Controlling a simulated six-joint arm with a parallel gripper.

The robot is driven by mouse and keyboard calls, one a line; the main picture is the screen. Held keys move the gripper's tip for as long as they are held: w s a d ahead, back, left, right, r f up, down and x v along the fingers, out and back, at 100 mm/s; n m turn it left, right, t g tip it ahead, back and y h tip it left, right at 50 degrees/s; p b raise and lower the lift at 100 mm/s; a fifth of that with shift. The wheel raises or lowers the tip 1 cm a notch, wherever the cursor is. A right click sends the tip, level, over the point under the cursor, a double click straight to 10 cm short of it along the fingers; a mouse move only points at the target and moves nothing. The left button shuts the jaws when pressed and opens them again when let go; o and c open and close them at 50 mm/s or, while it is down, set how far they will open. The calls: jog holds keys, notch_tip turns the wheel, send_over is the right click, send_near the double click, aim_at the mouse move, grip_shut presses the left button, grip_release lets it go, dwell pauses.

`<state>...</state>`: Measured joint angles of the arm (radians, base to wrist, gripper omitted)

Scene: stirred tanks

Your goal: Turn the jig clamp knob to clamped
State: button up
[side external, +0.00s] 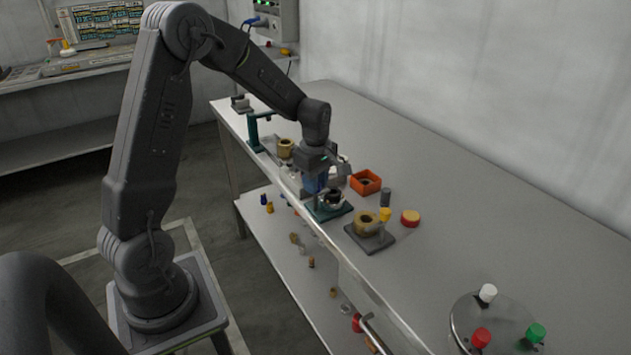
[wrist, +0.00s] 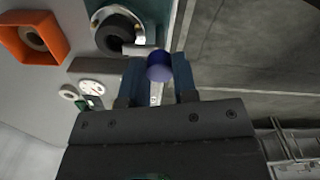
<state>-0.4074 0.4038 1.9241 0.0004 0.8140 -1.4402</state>
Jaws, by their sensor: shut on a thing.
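The jig has a green base plate (side external: 322,213) and carries a dark cylindrical part (side external: 334,197). In the wrist view the dark part (wrist: 115,30) sits in a pale ring on the green plate, and a short light grey bar reaches from beside it toward a blue round knob (wrist: 159,68). My gripper (side external: 315,188) is low over the jig. In the wrist view its two blue fingers (wrist: 159,78) stand on either side of the knob, shut on it. The side view does not show the knob apart from the fingers.
An orange square bin (side external: 366,182) stands just behind the jig. To its right are a brass ring on a grey plate (side external: 369,238) and a red-yellow round piece (side external: 410,218). A round plate with coloured caps (side external: 490,325) is at front right. The bench's front edge is close.

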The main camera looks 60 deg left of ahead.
jog(key=o, duration=0.9)
jog(key=shift+r, duration=0.1)
notch_tip(320, 180, up, 14)
jog(key=shift+f, duration=0.15)
jog(key=s+d+m+t, duration=0.2)
jog(key=s+d+m, duration=0.3)
jog(key=s+m, duration=0.1)
jog(key=s+d+r+m+t, duration=0.1)
jog(key=s+d+m, duration=0.5)
jog(key=m, duration=0.2)
jog(key=s+d+r+m+t, duration=0.1)
jog(key=s+d+m+t, duration=0.1)
jog(key=s+d+m, duration=0.3)
jog(key=shift+s+d+r+m+t, duration=0.1)
jog(key=shift+s+m+t, duration=0.05)
jog(key=shift+s+m, duration=0.35)
jog(key=shift+s+d+m+t, duration=0.15)
jog(key=shift+s+m, duration=0.15)
jog(key=shift+m, duration=0.3)
